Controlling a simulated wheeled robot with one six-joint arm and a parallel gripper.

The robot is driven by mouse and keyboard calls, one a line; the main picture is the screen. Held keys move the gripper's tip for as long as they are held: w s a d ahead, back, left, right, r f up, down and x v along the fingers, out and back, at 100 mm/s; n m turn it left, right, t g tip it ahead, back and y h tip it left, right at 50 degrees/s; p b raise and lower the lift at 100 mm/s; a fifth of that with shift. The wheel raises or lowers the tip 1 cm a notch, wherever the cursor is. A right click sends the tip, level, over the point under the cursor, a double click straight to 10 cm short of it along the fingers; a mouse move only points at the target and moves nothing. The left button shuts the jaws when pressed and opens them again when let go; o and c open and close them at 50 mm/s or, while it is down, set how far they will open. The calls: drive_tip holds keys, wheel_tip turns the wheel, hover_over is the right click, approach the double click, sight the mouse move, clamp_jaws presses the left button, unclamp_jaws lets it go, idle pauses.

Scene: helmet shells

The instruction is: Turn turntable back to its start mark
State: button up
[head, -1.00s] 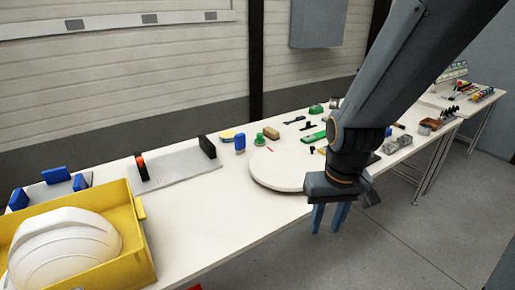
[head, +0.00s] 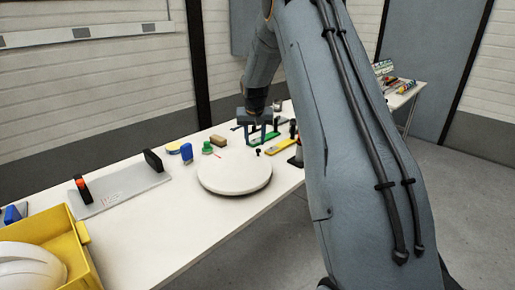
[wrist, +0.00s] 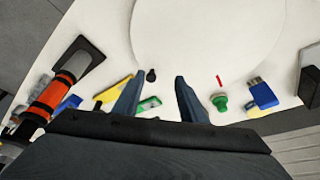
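The turntable (head: 234,176) is a white round disc on the white table; it also fills the top middle of the wrist view (wrist: 210,35). A short red mark (head: 217,155) lies by its back left edge and shows in the wrist view (wrist: 218,80). A small black knob (head: 258,152) stands at the back right edge of the disc; I cannot tell whether it is fixed to it. My gripper (head: 263,140) is above the table's back part, just behind the disc. Its fingers (wrist: 160,80) are open and empty, with the knob between and beyond the tips in the wrist view.
A yellow bin (head: 60,250) with a white helmet shell is at front left.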

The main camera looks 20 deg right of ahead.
sight(258, 149)
drive_tip(key=shift+m, duration=0.3)
drive_tip(key=shift+w+d+f+p, duration=0.35)
drive_tip(key=shift+w+d+f, duration=0.5)
drive_tip(key=shift+f, duration=0.45)
drive_tip(key=shift+w+d+f+p, duration=0.4)
drive_tip(key=shift+w+d+f, duration=0.15)
drive_tip(key=shift+w+f, duration=0.6)
drive_tip(key=shift+w+d+f+p, duration=0.35)
drive_tip(key=shift+w+d+f, duration=0.45)
drive_tip(key=shift+f, duration=0.6)
drive_tip(key=shift+a, duration=0.1)
drive_tip(key=shift+c, duration=0.2)
clamp_jaws()
